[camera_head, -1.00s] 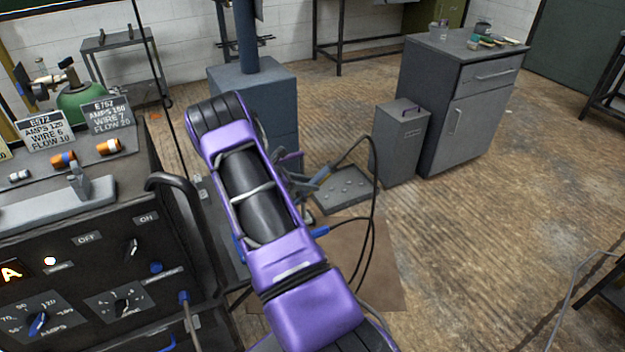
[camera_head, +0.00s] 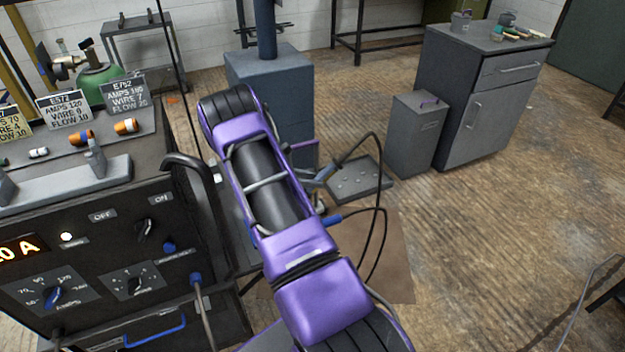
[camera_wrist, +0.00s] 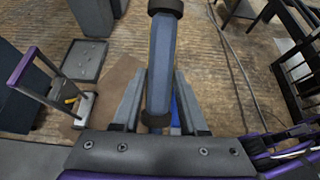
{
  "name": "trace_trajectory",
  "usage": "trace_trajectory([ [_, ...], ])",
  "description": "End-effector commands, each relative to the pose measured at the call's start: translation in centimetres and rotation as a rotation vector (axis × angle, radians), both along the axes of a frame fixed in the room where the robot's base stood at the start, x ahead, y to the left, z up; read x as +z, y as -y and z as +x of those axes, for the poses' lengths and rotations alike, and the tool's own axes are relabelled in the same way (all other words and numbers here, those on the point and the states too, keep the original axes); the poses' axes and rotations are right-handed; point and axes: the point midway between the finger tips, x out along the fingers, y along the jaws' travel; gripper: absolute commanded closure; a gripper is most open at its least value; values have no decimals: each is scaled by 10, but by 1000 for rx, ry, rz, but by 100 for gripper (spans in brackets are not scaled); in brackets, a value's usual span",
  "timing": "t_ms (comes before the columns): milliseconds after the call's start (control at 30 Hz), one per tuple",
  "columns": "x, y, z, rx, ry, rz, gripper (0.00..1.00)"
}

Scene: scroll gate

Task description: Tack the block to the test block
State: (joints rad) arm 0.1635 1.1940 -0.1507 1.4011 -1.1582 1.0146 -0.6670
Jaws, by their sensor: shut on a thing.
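My gripper (camera_wrist: 159,78) is shut on a blue-grey round bar with dark collars, which looks like a torch handle (camera_wrist: 162,55). In the wrist view the bar stands lengthwise between the two grey fingers. In the head view my purple arm crosses the middle and hides most of the gripper; a dark cable loops out beside it. I cannot make out the block or the test block in either view.
The welding machine (camera_head: 100,240), with dials and setting cards, stands close at left. A grey tray (camera_head: 372,192) and brown mat (camera_head: 395,285) lie beyond my arm. A bin (camera_head: 415,140) and cabinet (camera_head: 490,110) stand at right. The floor at lower right is mostly clear.

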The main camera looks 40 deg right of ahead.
Motion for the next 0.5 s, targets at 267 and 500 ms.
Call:
trace_trajectory([
  [267,2,0,1,0,1,-2,100],
  [500,3,-5,2,0,1,-2,100],
])
